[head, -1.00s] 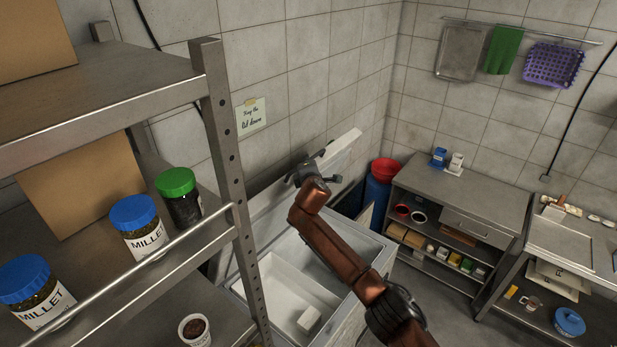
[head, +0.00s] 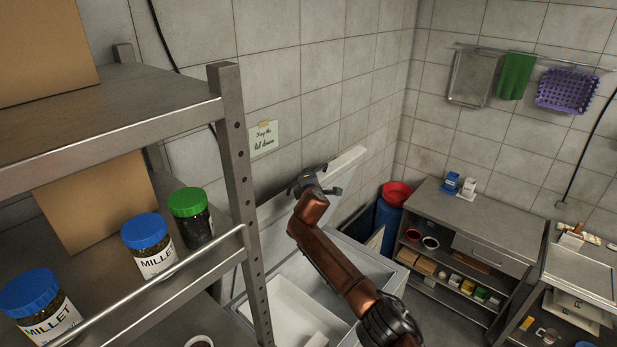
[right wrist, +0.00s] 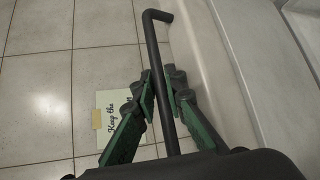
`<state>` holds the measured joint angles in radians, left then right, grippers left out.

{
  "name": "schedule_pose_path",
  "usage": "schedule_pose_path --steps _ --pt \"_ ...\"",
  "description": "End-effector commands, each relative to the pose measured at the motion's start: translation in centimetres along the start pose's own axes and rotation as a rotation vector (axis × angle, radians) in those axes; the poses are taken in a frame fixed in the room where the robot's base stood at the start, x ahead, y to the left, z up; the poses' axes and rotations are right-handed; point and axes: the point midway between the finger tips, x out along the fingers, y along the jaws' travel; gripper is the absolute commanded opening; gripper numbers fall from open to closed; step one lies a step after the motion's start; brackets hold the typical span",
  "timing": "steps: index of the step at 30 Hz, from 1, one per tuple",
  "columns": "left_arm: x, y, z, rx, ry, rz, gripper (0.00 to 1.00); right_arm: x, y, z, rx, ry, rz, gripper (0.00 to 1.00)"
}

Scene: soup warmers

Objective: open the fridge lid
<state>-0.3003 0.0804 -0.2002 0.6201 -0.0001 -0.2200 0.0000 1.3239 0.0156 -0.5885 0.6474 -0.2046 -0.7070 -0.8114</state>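The fridge is a white chest with an open top (head: 285,305) at the lower middle of the head view. Its white lid (head: 345,160) is raised and leans back near the tiled wall. My right gripper (head: 318,180) is at the lid's raised edge. In the right wrist view, the dark bar handle (right wrist: 152,40) runs between the green-padded fingers of the right gripper (right wrist: 160,85), which are close on both sides of it. The pale lid (right wrist: 230,60) is right of the bar. My left gripper is out of view.
A metal shelf (head: 232,150) with jars and boxes stands close on the left. A note (head: 264,138) is on the wall behind the lid. A blue bin (head: 387,225) with a red top and a metal cabinet (head: 480,215) stand to the right.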

Motion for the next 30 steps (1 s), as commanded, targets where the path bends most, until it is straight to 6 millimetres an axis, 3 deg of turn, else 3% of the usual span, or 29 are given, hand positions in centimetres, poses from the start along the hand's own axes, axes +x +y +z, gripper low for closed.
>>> schedule_pose_path --steps 6,17,23,30 --pt "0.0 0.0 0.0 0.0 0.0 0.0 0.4 0.0 0.0 0.0 0.0 -0.001 -0.001 0.26" --pt "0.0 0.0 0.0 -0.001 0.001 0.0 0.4 -0.2 -0.2 0.0 0.0 -0.001 -0.002 0.26" --pt "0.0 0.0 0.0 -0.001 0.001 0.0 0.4 -1.6 -0.2 0.0 0.002 0.001 -0.001 0.26" --pt "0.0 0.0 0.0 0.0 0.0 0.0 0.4 -4.6 -0.1 0.0 0.001 0.001 0.001 0.26"
